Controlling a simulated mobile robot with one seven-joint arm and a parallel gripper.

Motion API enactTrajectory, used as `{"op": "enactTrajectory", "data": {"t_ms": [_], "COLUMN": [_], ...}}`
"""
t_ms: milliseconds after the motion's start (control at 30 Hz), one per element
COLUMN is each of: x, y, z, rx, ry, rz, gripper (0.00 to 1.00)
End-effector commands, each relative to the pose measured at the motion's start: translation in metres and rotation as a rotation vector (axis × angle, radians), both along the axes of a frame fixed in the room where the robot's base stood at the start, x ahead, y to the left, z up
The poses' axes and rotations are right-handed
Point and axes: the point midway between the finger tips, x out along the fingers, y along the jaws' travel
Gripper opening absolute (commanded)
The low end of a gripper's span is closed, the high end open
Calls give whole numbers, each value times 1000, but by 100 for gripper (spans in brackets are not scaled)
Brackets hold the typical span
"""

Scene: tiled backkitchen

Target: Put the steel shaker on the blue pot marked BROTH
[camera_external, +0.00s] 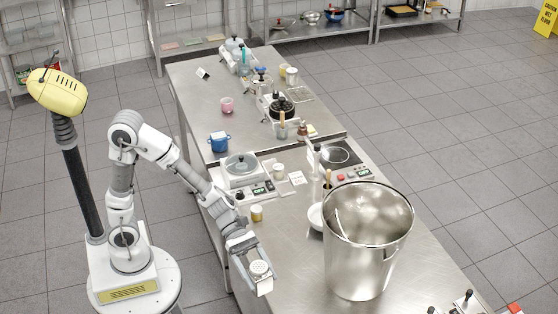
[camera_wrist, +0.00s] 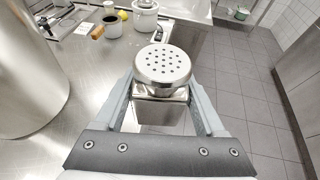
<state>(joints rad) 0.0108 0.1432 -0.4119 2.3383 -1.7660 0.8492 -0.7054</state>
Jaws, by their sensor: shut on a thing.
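My gripper (camera_external: 262,284) is shut on the steel shaker (camera_external: 259,267), near the left edge of the front steel counter. In the wrist view the shaker's round lid (camera_wrist: 162,63), with several holes, faces the camera between the two fingers of my gripper (camera_wrist: 161,100). The shaker's square body is partly hidden below the lid. A small blue pot (camera_external: 218,141) stands farther back, near the left edge of the steel counter, well away from my gripper. Its marking is too small to read.
A large steel stockpot (camera_external: 345,255) stands right of my gripper.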

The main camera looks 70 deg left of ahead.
Motion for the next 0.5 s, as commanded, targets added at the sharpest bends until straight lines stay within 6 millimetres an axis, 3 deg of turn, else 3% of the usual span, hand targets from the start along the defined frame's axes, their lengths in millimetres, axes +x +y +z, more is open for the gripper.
{"op": "enactTrajectory", "data": {"t_ms": [167,367,500], "x": [43,105,141], "y": [34,101,157], "z": [8,17,23], "rx": [2,7,7], "ry": [1,2,4], "rz": [106,281,406], "gripper": [7,7,7]}}
